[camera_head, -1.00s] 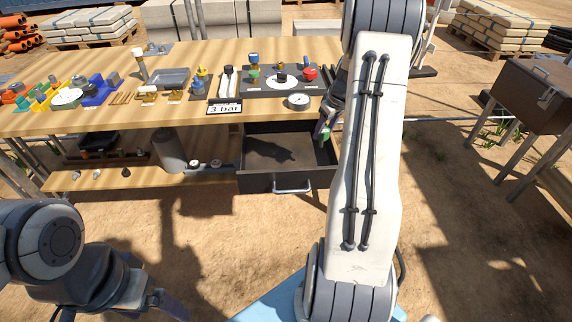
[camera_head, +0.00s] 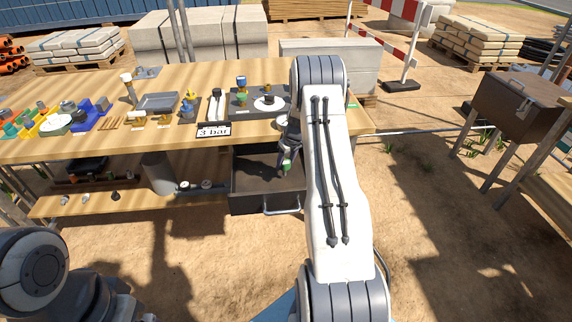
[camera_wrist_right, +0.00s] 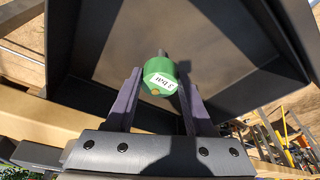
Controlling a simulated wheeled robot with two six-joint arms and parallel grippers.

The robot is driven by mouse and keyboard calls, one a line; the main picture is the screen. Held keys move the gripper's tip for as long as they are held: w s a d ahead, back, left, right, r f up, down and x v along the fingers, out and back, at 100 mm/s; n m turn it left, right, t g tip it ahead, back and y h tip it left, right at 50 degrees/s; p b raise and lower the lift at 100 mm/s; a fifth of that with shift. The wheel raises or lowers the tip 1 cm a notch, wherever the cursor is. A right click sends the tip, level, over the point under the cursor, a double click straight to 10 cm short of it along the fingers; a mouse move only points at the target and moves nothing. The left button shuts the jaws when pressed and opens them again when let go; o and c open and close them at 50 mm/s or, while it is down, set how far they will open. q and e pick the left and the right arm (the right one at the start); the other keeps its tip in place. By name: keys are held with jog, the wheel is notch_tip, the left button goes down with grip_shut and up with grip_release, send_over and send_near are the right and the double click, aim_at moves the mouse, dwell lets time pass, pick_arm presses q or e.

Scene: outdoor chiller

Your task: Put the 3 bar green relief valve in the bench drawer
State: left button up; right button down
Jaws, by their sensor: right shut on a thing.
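The green relief valve (camera_wrist_right: 160,76), with a white label reading "3 bar", is between the fingertips of my right gripper (camera_wrist_right: 158,92), which is shut on it. In the head view the small green valve (camera_head: 287,166) shows below the right gripper (camera_head: 288,155), over the open bench drawer (camera_head: 243,202). The dark, bare inside of the drawer (camera_wrist_right: 215,40) fills most of the wrist view behind the valve. I cannot tell how far the valve is above the drawer floor. My left arm is at the lower left in the head view, and its fingers are not clearly visible.
The wooden bench (camera_head: 110,150) carries a "3 bar" sign (camera_head: 214,131), a grey tray (camera_head: 158,102) and a dark plate (camera_head: 243,110) with coloured valves. A lower shelf (camera_head: 130,202) holds a grey cylinder (camera_head: 158,172). A brown chest (camera_head: 520,103) stands at right.

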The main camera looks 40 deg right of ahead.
notch_tip(320, 180, down, 2)
jog(key=shift+f, duration=0.2)
jog(key=shift+c, duration=1.4)
grip_release()
jog(key=shift+r, duration=0.1)
